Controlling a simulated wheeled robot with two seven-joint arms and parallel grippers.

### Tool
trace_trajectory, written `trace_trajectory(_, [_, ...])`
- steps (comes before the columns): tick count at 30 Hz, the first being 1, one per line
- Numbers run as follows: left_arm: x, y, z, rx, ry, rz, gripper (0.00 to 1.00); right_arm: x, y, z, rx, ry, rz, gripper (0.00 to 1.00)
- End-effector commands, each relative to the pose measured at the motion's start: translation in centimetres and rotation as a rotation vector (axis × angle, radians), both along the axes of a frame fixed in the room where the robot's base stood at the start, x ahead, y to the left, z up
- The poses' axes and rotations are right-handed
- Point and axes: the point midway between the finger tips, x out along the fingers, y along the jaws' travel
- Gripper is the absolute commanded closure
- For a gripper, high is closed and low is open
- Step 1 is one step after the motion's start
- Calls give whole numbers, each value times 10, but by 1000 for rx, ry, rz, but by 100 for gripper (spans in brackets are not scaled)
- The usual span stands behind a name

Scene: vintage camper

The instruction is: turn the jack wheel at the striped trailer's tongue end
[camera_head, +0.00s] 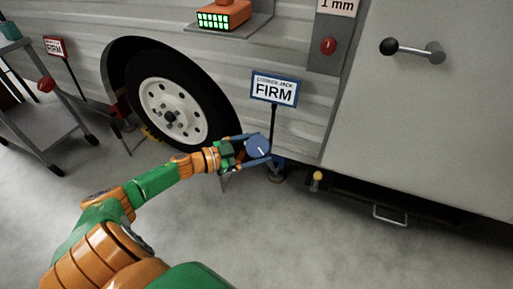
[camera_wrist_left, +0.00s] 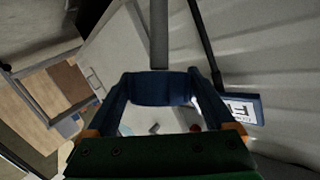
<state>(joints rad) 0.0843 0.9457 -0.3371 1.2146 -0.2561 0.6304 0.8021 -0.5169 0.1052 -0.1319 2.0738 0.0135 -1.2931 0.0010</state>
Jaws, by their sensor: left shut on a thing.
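A round blue jack wheel (camera_head: 258,146) with a pale line on its face sits low at the trailer's side, under a blue-framed sign (camera_head: 274,90) reading "corner jack FIRM". My left gripper (camera_head: 256,149) reaches in from the left and is shut on this wheel, one finger on each side. In the left wrist view the blue wheel (camera_wrist_left: 160,88) shows between the two fingers, with a grey bar behind it. The sign (camera_wrist_left: 240,107) shows to its right. My right gripper is not in view.
A tyre (camera_head: 180,105) stands just left of the wheel. An amber-topped knob (camera_head: 318,177) and a metal step (camera_head: 390,215) lie to the right. A red-framed FIRM sign (camera_head: 54,46) and a grey cart (camera_head: 65,110) are at left. Floor in front is clear.

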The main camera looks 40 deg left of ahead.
Motion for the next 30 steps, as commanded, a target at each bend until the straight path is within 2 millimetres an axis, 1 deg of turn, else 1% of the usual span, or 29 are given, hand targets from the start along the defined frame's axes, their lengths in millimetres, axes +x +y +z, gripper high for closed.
trace_trajectory(1, [0,-1,-1,0,1,-2,68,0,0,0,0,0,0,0])
trace_trajectory(2, [0,-1,-1,0,1,-2,4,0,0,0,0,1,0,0])
trace_trajectory(3, [0,-1,-1,0,1,-2,0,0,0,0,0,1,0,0])
trace_trajectory(9, [0,0,0,-1,1,-1,0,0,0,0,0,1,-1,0])
trace_trajectory(12, [-5,2,1,0,2,0,0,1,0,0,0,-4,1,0])
trace_trajectory(14, [-11,5,3,-1,3,0,0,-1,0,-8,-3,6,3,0])
trace_trajectory(21, [-42,22,9,0,4,-1,0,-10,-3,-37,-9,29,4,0])
trace_trajectory(24, [-53,28,10,-1,5,-1,0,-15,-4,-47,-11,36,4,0])
trace_trajectory(27, [-59,32,11,0,2,-1,0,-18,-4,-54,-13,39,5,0])
trace_trajectory(30, [-62,33,10,1,1,-1,0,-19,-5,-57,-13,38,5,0])
